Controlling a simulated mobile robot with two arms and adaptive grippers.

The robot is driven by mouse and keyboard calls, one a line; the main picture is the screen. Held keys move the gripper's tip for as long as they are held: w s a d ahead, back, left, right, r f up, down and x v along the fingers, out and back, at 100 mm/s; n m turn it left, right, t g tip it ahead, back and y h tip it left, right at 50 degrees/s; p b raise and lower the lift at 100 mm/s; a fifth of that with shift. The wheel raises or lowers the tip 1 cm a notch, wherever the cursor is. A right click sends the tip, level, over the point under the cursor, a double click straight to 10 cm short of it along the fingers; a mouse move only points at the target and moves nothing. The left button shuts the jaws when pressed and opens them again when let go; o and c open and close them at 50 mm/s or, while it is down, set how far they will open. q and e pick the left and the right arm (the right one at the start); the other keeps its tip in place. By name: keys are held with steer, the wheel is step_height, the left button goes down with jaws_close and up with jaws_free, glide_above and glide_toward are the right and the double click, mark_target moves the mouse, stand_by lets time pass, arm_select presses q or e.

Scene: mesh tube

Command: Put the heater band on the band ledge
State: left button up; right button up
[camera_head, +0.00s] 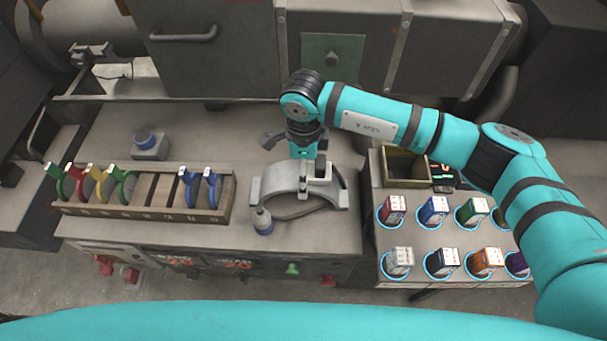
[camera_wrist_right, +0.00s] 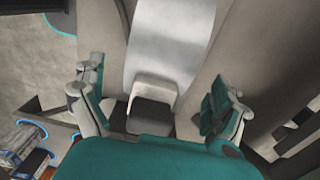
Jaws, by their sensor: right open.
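A grey arched metal piece (camera_head: 272,187), which looks like the heater band, stands on the grey bench top. It has a pale block on it. My right gripper (camera_head: 303,153) is just above and behind its upper right part. In the right wrist view the gripper (camera_wrist_right: 158,100) is open, with its fingers spread on either side of a pale block (camera_wrist_right: 155,92) on a shiny metal strip (camera_wrist_right: 170,45). I cannot tell whether the fingers touch it. I cannot pick out the band ledge for certain. My left gripper is not in view.
A wooden rack (camera_head: 145,213) with several coloured clips stands at the left. A stand (camera_head: 418,238) with coloured boxes is at the right. Machinery blocks the back.

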steer(key=shift+f, duration=0.7)
steer(key=c, duration=1.7)
steer(key=shift+r, duration=0.1)
steer(key=shift+c, duration=0.2)
